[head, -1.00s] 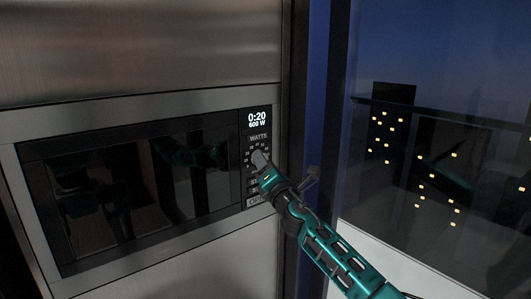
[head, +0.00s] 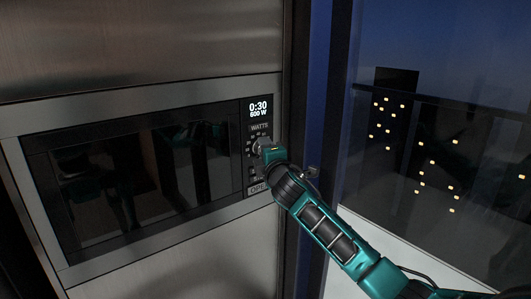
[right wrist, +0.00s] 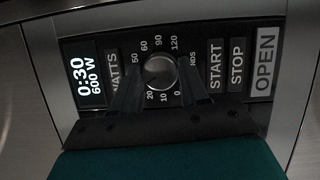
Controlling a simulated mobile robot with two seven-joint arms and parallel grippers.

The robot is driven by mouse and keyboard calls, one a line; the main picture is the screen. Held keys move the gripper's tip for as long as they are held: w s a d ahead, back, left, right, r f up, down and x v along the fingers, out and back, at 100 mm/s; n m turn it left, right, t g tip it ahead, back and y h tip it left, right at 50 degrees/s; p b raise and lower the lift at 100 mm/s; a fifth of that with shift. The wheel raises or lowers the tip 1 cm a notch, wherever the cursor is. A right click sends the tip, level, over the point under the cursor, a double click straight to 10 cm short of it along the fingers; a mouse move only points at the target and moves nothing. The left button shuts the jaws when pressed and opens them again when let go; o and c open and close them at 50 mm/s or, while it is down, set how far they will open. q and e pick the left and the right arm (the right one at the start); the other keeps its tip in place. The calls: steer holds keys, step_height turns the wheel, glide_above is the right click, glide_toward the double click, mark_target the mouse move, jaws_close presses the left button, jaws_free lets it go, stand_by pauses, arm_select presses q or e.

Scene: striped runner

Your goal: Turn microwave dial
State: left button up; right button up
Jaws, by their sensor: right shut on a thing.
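The microwave (head: 140,175) is built into a steel front, with a dark glass door and a control strip on its right. Its display (head: 258,110) reads 0:30 and 600 W. The round grey dial (right wrist: 159,70) sits in a ring of numbers in the right wrist view. My right gripper (right wrist: 160,84) is at the dial, with a dark finger on either side, shut on it. In the head view my right gripper (head: 262,148) covers most of the dial. My left gripper is not in view.
The START (right wrist: 215,64), STOP (right wrist: 237,62) and OPEN (right wrist: 264,60) buttons lie beside the dial. A dark blue wall edge (head: 318,90) and a window (head: 440,150) with a night view stand to the right of the microwave.

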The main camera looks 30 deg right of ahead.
stand_by(0.3)
steer(key=o, duration=1.1)
steer(key=shift+c, duration=0.2)
steer(key=v, duration=1.3)
steer(key=shift+b, duration=0.35)
steer(key=shift+w, duration=0.1)
